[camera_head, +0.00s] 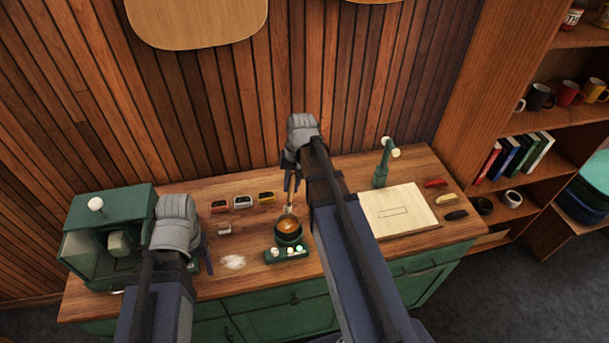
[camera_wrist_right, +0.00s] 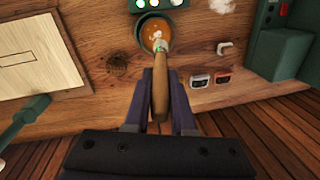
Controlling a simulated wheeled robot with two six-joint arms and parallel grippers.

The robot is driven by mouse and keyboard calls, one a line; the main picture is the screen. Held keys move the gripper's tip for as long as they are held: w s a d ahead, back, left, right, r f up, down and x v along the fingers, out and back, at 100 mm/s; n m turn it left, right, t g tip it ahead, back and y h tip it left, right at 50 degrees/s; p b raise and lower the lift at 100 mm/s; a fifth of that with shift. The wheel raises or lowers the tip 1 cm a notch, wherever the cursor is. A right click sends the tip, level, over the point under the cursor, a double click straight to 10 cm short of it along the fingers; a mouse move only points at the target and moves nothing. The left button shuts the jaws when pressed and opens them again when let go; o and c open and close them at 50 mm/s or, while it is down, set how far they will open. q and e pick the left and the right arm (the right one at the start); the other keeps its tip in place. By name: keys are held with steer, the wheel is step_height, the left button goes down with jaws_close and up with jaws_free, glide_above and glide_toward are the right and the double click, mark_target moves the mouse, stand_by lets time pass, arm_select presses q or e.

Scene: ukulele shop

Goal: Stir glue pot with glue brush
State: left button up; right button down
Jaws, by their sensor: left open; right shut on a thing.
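The glue pot (camera_head: 289,231) is a dark round pot of amber-brown glue on a green base with lit buttons, on the wooden bench. It also shows at the top of the right wrist view (camera_wrist_right: 158,33). My right gripper (camera_head: 291,184) is above and behind the pot, shut on the glue brush (camera_wrist_right: 160,92). The brush has a wooden handle and a pale tip. In the right wrist view its tip end overlaps the glue; I cannot tell how deep it reaches. My left gripper (camera_head: 203,258) is open at the left of the bench, partly hidden by its arm, apart from the pot.
A green machine (camera_head: 108,236) stands at the bench's left end. Several small colored containers (camera_head: 243,202) line the back. White powder (camera_head: 233,262) lies left of the pot. A pale board (camera_head: 399,210), a green lamp (camera_head: 382,168) and small tools are at the right.

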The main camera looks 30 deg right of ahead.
steer(key=shift+s+a+r, duration=0.1)
steer(key=shift+a, duration=0.15)
steer(key=shift+f+b, duration=0.2)
steer(key=shift+b, duration=0.1)
step_height(320, 180, down, 11)
steer(key=b, duration=1.1)
steer(key=shift+f, duration=0.1)
stand_by(0.3)
